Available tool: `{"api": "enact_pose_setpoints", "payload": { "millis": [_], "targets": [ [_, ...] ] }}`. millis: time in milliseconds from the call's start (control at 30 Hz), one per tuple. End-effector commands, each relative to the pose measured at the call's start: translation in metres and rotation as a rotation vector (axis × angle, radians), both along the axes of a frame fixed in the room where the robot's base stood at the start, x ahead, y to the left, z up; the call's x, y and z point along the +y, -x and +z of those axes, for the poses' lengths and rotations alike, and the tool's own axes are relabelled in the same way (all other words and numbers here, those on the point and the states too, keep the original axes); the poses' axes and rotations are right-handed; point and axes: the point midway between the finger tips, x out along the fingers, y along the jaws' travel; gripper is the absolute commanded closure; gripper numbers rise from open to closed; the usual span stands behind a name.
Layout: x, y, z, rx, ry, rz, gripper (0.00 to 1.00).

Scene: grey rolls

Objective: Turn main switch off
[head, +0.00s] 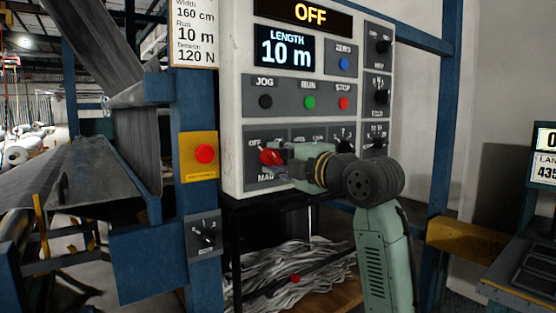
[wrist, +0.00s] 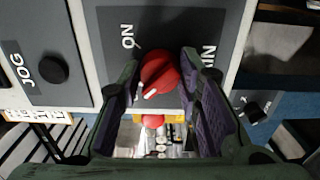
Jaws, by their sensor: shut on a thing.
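The main switch is a red rotary knob (head: 270,157) at the lower left of the white control panel (head: 232,100), above a partly hidden MAIN label. In the wrist view the red knob (wrist: 160,72) has a white mark at its lower side, turned away from the ON lettering. My gripper (head: 283,156) reaches it from the right. In the wrist view, my gripper's fingers (wrist: 161,78) stand on both sides of the knob and are shut on it. The display (head: 310,13) at the panel's top reads OFF.
JOG, RUN and STOP buttons (head: 310,102) sit above the knob, and other rotary switches (head: 345,137) to its right. A red stop button on a yellow box (head: 200,153) is on the blue post to the left. Grey strips (head: 290,265) lie below the panel.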

Motion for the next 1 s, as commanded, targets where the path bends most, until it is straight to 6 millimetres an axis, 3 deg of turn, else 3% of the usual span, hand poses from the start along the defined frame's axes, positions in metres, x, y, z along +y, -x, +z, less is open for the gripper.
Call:
{"api": "enact_pose_setpoints", "payload": {
  "millis": [333, 367, 633, 1000],
  "targets": [
    [0.0002, 0.0002, -0.0002, -0.002, 0.004, 0.000, 0.96],
    [0.0002, 0.0002, -0.0002, -0.002, 0.004, 0.000, 0.67],
    [0.0002, 0.0001, -0.0002, -0.001, 0.003, 0.000, 0.49],
    [-0.0025, 0.0028, -0.0001, -0.001, 0.002, -0.001, 0.48]
  ]
}}
